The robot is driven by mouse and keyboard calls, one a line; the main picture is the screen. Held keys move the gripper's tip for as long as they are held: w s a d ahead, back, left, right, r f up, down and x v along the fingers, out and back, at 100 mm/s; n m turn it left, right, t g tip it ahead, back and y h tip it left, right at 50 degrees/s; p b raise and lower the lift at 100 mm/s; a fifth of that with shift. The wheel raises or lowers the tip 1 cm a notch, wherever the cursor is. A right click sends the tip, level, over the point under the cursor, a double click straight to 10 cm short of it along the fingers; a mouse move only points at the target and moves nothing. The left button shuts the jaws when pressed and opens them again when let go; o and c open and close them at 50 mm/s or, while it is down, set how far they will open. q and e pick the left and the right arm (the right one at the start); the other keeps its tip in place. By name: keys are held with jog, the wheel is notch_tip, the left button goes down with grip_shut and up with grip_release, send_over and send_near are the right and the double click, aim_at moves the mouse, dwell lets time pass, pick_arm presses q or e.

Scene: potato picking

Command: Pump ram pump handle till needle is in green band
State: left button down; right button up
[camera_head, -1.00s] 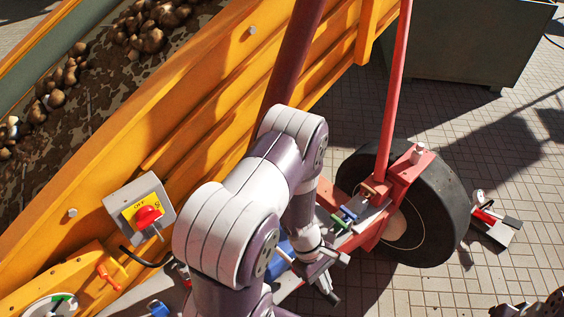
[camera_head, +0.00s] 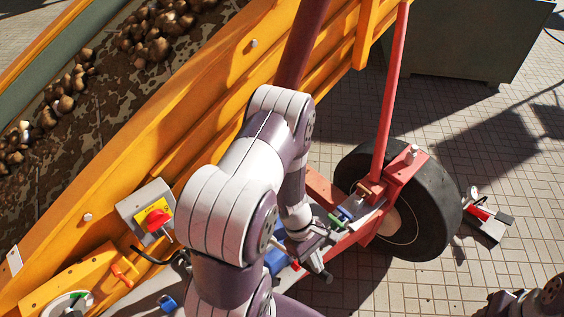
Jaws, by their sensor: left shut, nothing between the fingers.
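A round white gauge (camera_head: 66,304) with a green band is at the lower left, cut by the picture's bottom edge. I cannot make out its needle. My left gripper (camera_head: 326,277) is shut and empty, pointing down below the middle of the picture, in front of the red axle frame. A blue part (camera_head: 276,262) shows just left of it, partly behind my arm. I cannot tell which part is the pump handle. My right arm's dark end (camera_head: 530,302) shows only partly at the bottom right, and its jaws are unclear.
A grey switch box (camera_head: 148,212) with a red knob is on the yellow trailer wall (camera_head: 190,110). Small green and blue levers (camera_head: 340,217) sit on the red frame beside the black wheel (camera_head: 432,205). A red-handled tool (camera_head: 484,215) lies on the paving. Potatoes lie in the trailer.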

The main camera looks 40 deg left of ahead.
aim_at(320, 276)
pick_arm(q)
jog(key=shift+f, duration=0.1)
jog(key=shift+d+f+b, duration=0.35)
jog(key=shift+f+b, duration=0.15)
jog(key=shift+b, duration=0.15)
jog(key=shift+s, duration=0.1)
jog(key=shift+d+f+b, duration=0.3)
jog(key=shift+f+b, duration=0.35)
jog(key=shift+f, duration=0.1)
jog(key=shift+d+f+b, duration=0.25)
jog(key=shift+f+b, duration=0.25)
jog(key=shift+b, duration=0.2)
jog(key=shift+s+d+f+b, duration=0.1)
jog(key=shift+d+f+b, duration=0.1)
jog(key=shift+f+b, duration=0.5)
jog(key=shift+f, duration=0.1)
